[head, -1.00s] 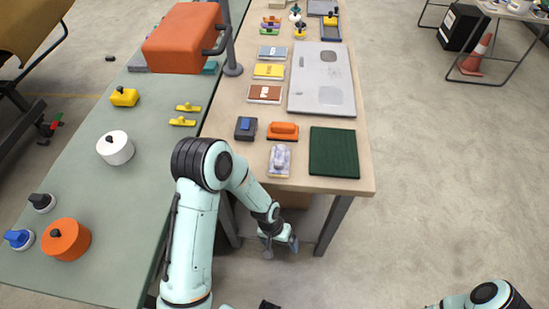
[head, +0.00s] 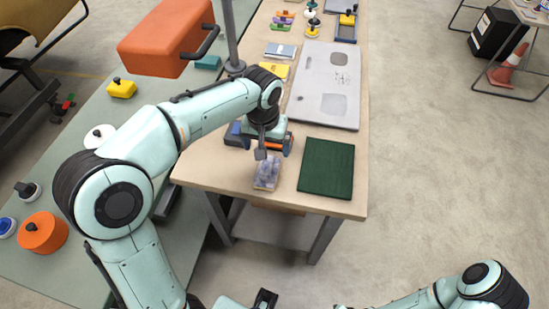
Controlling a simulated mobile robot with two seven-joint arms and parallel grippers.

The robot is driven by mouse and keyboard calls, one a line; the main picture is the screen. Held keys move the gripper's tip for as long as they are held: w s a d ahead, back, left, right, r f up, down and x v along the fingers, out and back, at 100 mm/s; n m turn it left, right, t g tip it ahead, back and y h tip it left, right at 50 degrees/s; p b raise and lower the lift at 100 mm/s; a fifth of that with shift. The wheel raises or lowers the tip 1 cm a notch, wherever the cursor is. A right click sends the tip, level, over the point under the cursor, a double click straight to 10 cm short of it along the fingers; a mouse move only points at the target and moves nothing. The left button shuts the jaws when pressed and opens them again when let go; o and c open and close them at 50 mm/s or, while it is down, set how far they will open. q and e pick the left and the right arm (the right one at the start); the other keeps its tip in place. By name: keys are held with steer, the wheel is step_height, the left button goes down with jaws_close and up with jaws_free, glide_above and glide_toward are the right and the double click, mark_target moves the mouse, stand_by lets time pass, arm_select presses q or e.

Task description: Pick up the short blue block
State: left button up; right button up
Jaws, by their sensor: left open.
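A small blue block (head: 236,130) on a dark base sits near the left edge of the wooden table (head: 212,178), partly hidden by my left arm. An orange-handled block (head: 288,146) lies just right of it, mostly hidden behind my left gripper. My left gripper (head: 268,152) is open, pointing down over the near part of the table, in front of the orange block and right of the blue block. I cannot tell whether it touches either.
A pale purple-topped block (head: 266,173) sits just nearer than the left gripper. A dark green pad (head: 326,168) lies to its right, a grey plate (head: 325,86) behind. A large orange block with a handle (head: 165,36) stands at upper left, by a grey post (head: 232,40).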

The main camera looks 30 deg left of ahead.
arm_select(q)
steer(key=b, duration=0.1)
glide_above(267, 166)
step_height(267, 166, down, 6)
steer(key=shift+s+f, duration=0.1)
steer(key=shift+f, duration=0.45)
steer(key=f, duration=0.5)
steer(key=shift+w, duration=0.2)
steer(key=shift+f+b, duration=0.25)
steer(key=shift+b, duration=0.1)
